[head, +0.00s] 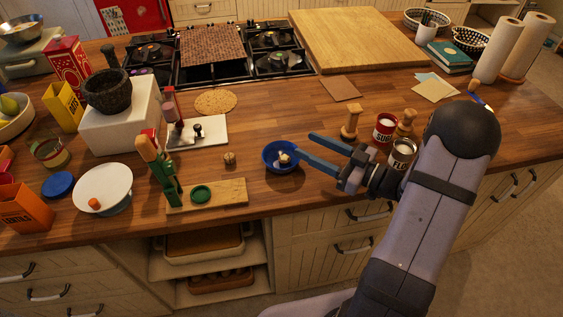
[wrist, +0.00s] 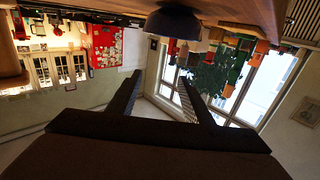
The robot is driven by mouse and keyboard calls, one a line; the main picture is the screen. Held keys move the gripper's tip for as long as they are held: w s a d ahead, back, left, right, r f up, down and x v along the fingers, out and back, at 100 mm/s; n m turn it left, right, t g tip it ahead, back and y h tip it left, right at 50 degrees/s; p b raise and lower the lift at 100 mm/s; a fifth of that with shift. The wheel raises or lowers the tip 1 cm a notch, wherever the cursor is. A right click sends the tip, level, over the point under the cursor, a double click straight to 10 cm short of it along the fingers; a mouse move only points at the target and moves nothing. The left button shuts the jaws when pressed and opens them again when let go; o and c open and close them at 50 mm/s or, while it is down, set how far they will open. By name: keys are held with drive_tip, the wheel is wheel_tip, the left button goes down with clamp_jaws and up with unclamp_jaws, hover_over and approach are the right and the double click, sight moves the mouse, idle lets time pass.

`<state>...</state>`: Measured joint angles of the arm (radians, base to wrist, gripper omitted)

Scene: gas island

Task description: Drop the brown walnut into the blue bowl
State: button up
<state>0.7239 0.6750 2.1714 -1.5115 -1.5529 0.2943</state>
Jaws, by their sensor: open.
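A small brown walnut (head: 229,158) lies on the wooden counter, left of the blue bowl (head: 270,164). The bowl also shows dark and upside down at the top of the wrist view (wrist: 172,24), beyond my spread fingers (wrist: 161,78). I cannot make out the walnut in the wrist view.
The counter behind the bowl is fairly clear.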

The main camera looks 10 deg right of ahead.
drive_tip(key=shift+v, duration=1.3)
